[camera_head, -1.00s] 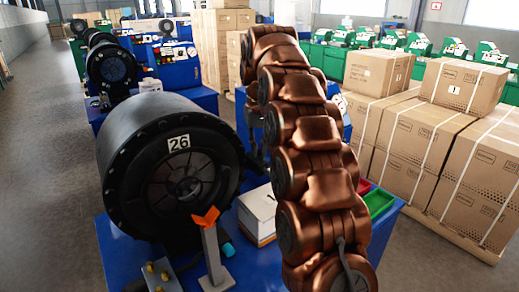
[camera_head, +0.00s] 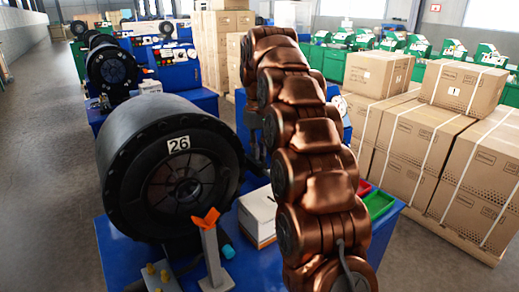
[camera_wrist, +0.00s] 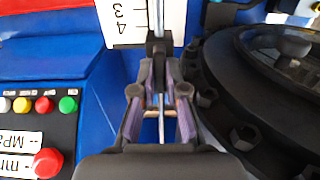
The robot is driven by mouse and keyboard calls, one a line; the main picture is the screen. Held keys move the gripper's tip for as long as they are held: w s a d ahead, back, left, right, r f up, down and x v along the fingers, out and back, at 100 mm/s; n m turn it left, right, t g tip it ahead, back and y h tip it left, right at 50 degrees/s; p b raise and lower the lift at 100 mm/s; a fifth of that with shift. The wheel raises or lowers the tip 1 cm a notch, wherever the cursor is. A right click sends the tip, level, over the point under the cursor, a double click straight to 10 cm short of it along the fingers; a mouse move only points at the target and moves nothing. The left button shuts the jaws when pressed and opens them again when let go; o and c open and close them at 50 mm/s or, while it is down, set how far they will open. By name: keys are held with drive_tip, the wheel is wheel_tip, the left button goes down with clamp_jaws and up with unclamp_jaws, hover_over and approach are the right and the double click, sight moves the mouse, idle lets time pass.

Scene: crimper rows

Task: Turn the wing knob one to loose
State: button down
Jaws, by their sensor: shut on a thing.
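My gripper (camera_wrist: 158,78) shows in the wrist view, its two fingers drawn together at the tips. It is shut on a small dark piece (camera_wrist: 157,46), which appears to be the wing knob, at the lower end of a silver rod (camera_wrist: 160,14). The knob's wings and its turn angle cannot be made out. A white scale plate (camera_wrist: 127,22) with upside-down digits lies behind the rod.
The black round crimper head (camera_head: 150,160), marked 26, stands close to the right of my gripper in the wrist view (camera_wrist: 215,95). An orange V-shaped piece (camera_head: 207,218) stands on a grey post. A button panel (camera_wrist: 40,125) is at left. A white box (camera_head: 257,215) sits on the blue bench.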

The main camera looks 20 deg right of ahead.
drive_tip(key=c, duration=1.2)
unclamp_jaws()
